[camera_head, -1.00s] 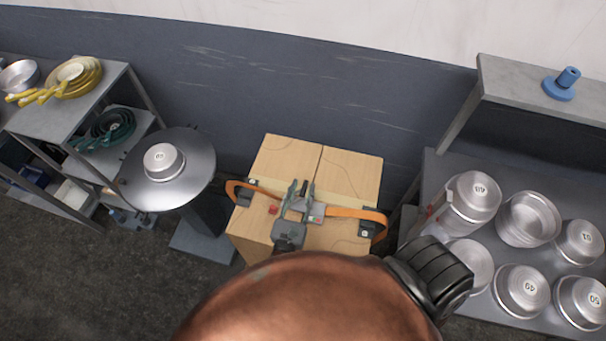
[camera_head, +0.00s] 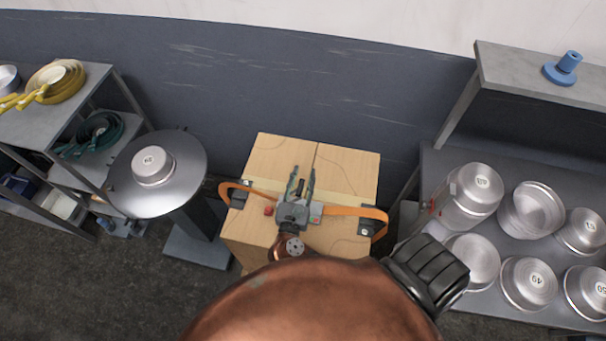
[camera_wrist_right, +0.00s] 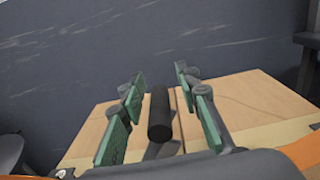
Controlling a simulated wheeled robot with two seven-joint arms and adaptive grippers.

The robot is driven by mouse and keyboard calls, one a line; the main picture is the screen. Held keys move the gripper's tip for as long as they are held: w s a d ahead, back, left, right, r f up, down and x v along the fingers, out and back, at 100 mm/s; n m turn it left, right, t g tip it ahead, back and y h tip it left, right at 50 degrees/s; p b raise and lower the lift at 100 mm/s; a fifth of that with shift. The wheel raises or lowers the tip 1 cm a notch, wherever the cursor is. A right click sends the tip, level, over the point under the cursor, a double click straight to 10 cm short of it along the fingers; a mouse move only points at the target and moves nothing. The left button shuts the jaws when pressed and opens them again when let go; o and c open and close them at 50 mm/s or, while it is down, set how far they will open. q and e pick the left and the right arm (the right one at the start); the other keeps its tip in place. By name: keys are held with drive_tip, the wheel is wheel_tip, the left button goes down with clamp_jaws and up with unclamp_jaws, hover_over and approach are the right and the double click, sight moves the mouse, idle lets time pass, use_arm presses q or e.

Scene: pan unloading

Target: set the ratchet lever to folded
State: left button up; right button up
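The ratchet lever shows as a black bar (camera_wrist_right: 159,115) in the right wrist view, between my right gripper's two green-padded fingers. A visible gap lies on each side of it. My right gripper (camera_wrist_right: 160,80) is open. The lever's dark tip (camera_head: 301,186) shows between the fingers. The ratchet body is hidden under the gripper. An orange strap (camera_head: 352,212) runs across the box. My left gripper is not in view.
A round grey stand (camera_head: 120,190) with a metal pan (camera_head: 152,166) is left of the box. A shelf with yellow pans (camera_head: 60,85) is further left. A grey table (camera_head: 440,165) with several metal pots is at right.

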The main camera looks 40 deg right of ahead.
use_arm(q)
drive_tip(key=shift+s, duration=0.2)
use_arm(e)
drive_tip(key=shift+w+d, duration=0.2)
drive_tip(key=shift+c, duration=0.7)
clamp_jaws()
